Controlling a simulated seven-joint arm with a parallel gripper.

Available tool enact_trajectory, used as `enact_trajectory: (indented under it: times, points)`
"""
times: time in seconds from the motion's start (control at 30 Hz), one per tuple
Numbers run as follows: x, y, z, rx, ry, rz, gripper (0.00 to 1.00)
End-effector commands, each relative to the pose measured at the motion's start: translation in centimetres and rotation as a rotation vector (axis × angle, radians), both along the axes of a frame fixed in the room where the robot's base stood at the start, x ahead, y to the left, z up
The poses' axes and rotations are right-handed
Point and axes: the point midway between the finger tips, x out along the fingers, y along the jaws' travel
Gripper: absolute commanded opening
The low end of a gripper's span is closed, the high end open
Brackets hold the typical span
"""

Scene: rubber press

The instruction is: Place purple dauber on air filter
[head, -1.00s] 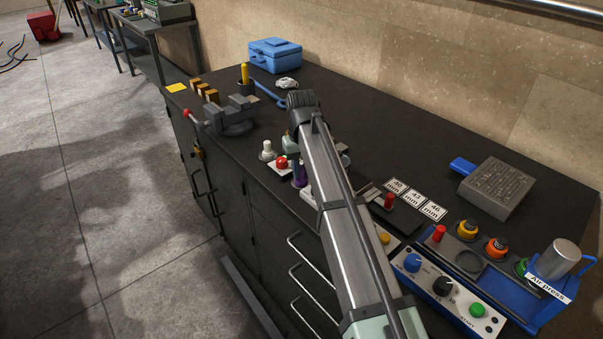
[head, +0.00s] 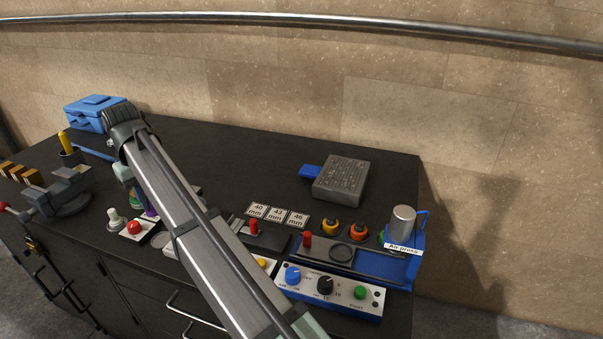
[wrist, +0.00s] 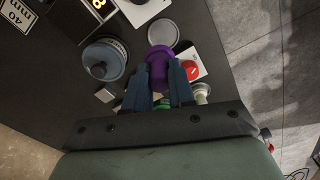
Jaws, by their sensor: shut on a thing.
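The purple dauber (wrist: 158,58) is between the two dark blue fingers of my gripper (wrist: 158,74) in the wrist view. My gripper is shut on it. In the head view a bit of the purple dauber (head: 150,212) shows low beside my arm, which hides most of that spot. Whether it touches the bench is unclear. A grey textured block (head: 342,180) with a blue piece on its left side lies at the back of the bench, well to the right of my gripper; it may be the air filter, but I cannot tell for sure.
A red button (head: 134,227) and a white knobbed piece (head: 115,219) stand close by. A round blue-grey container (wrist: 104,60) is left of the dauber in the wrist view. The blue air press (head: 403,262) is at right. The bench's back middle is clear.

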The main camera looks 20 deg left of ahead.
Motion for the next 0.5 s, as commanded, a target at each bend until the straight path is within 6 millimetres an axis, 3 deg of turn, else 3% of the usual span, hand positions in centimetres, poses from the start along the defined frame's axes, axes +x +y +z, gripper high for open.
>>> enact_trajectory:
  times: [0.17,0.5]
  points:
    - [3.7,-2.1,0.0,0.001,0.0,-0.051,0.0]
    - [14.0,-9.7,0.5,0.006,-0.005,-0.207,0.0]
